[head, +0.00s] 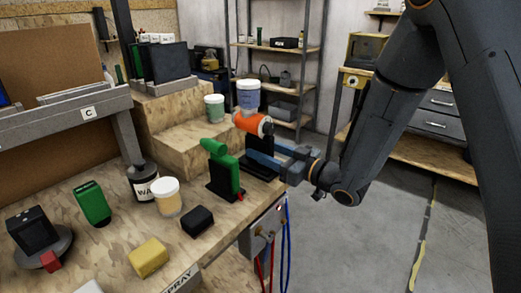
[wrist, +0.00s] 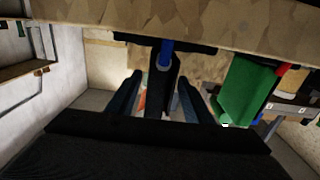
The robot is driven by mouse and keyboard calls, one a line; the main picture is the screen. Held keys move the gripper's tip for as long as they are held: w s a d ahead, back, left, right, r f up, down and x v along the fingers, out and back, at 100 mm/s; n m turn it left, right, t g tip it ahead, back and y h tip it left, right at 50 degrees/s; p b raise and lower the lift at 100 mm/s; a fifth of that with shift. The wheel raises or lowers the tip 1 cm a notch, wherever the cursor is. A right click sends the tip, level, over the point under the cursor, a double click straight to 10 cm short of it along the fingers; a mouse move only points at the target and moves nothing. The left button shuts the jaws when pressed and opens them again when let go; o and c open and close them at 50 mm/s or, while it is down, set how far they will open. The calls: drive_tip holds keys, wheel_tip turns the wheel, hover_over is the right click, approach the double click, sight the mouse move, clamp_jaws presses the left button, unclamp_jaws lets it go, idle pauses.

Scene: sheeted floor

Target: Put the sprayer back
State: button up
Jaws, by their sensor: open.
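An orange sprayer (head: 252,123) with a white and blue cup (head: 248,97) on top stands at the right edge of the bench, at a black stand (head: 260,171). My gripper (head: 264,154) reaches in from the right, just below the orange body. In the wrist view, my gripper (wrist: 157,80) is open, with its fingers on either side of a dark upright part with blue on it (wrist: 165,55). I cannot tell whether this is the sprayer's handle or the stand. The fingers look apart from it. A little orange shows low between them.
A green tool (head: 226,172) on a black stand is close left of my gripper; green also shows in the wrist view (wrist: 240,92). A black box (head: 197,221), a yellow block (head: 148,257) and jars (head: 167,197) stand on the bench. Open floor (head: 370,235) lies right.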

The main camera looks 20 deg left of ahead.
drive_tip(key=b+v, duration=0.1)
drive_tip(key=v, duration=0.9)
drive_tip(key=shift+d, duration=0.35)
drive_tip(key=w+d+f+m+t+h, duration=0.1)
drive_tip(key=w+d+f+m+h, duration=0.2)
drive_tip(key=d+h, duration=0.65)
drive_tip(key=w+d+f+m+t+h, duration=0.1)
drive_tip(key=d+f+m+h, duration=0.3)
drive_tip(key=d, duration=1)
drive_tip(key=s+d+m+g+h, duration=0.45)
drive_tip(key=s+d, duration=0.35)
drive_tip(key=s, duration=0.4)
drive_tip(key=s+m+g+y, duration=0.1)
drive_tip(key=s+m+g, duration=0.2)
drive_tip(key=s, duration=0.8)
drive_tip(key=shift+s+a+r+g, duration=0.25)
drive_tip(key=shift+s+r+g, duration=0.1)
drive_tip(key=shift+g, duration=0.4)
